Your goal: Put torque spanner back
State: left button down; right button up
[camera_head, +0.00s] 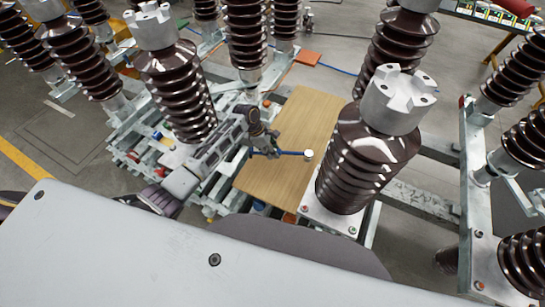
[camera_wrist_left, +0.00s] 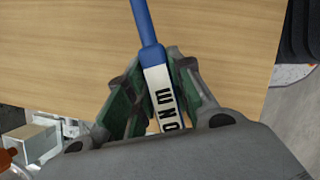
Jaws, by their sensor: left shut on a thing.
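The torque spanner (camera_head: 290,153) has a blue shaft and a round pale end, and shows over the wooden board (camera_head: 302,112) in the head view. In the left wrist view the blue shaft (camera_wrist_left: 144,24) runs up from a white section with dark lettering (camera_wrist_left: 160,90). My left gripper (camera_head: 262,148) is shut on the spanner; its green-lined fingers (camera_wrist_left: 155,95) press on either side of the white section. I cannot tell whether the spanner touches the board. The spanner's lower part is hidden by the gripper. My right gripper is not in view.
Tall brown ribbed insulators stand around the board, one close on its right (camera_head: 350,165) and one to the left (camera_head: 178,90). Metal frames (camera_head: 475,190) lie at the right. An orange piece (camera_head: 308,58) is on the floor behind. The board's far part is clear.

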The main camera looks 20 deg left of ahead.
pick_arm(q)
jog(key=shift+w+f, duration=0.1)
jog(key=shift+f, duration=0.1)
jog(key=shift+f, duration=0.1)
jog(key=shift+f, duration=1.75)
jog(key=shift+f, duration=0.1)
jog(key=c, duration=1.3)
grip_release()
jog(key=shift+f, duration=0.1)
jog(key=shift+o, duration=0.2)
jog(key=shift+v, duration=6.15)
jog(key=shift+d, duration=0.15)
